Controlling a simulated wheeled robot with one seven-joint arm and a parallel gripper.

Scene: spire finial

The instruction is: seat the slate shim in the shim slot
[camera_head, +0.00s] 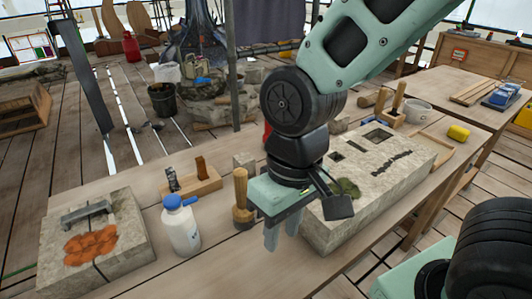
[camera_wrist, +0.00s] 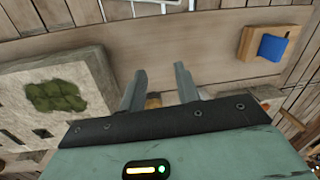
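My gripper (camera_head: 282,236) hangs above the bench, between a wooden mallet (camera_head: 242,195) and a pale stone block (camera_head: 322,225). Its two fingers stand apart and hold nothing in the wrist view (camera_wrist: 157,88). A dark grey upright piece (camera_head: 172,179) stands in a small wooden rack (camera_head: 205,187) beside a brown piece (camera_head: 201,165); it may be the slate shim, but it is too small to be sure. The stone block has several dark openings in its top, such as a narrow slot (camera_head: 336,156); I cannot tell which is the shim slot.
Green moss (camera_head: 345,188) lies on the stone block; it also shows in the wrist view (camera_wrist: 55,96). A white bottle (camera_head: 181,230) with a blue cap stands left of the mallet. A second stone slab (camera_head: 131,250) lies far left. Bare bench runs along the front.

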